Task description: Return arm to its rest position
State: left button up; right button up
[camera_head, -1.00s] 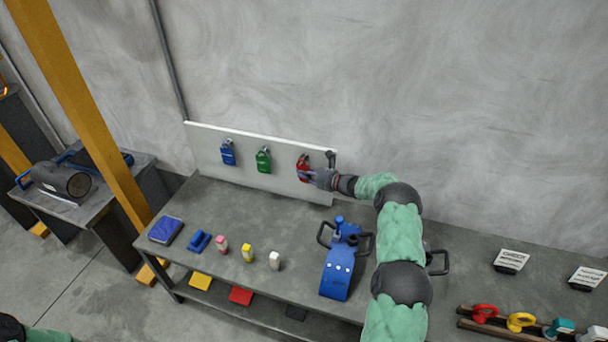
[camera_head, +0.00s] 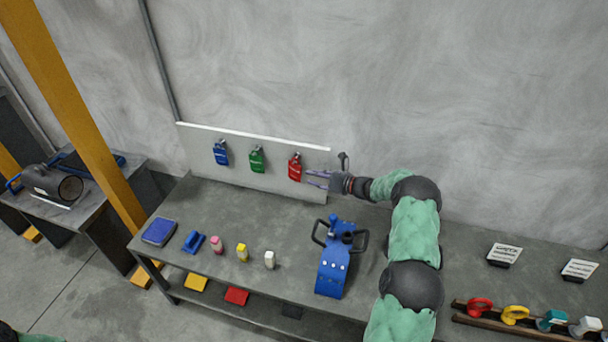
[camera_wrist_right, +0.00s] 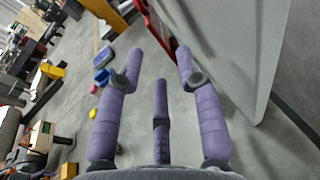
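My right gripper (camera_head: 318,179) is at the right end of the white board (camera_head: 262,181), beside the red padlock (camera_head: 295,167) and apart from it in the head view. In the right wrist view its purple fingers (camera_wrist_right: 158,75) are spread, with nothing between them. The red padlock shows partly in the right wrist view (camera_wrist_right: 157,22), at the top behind a finger. A blue padlock (camera_head: 221,153) and a green padlock (camera_head: 257,159) hang on the board. My left gripper is out of the head view; only a bit of my left arm shows at the bottom left corner.
Rings on a rack (camera_head: 515,314) and white signs (camera_head: 505,254) are at the right. A yellow post (camera_head: 82,110) rises at the left.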

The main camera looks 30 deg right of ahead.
jog(key=shift+v, duration=2.05)
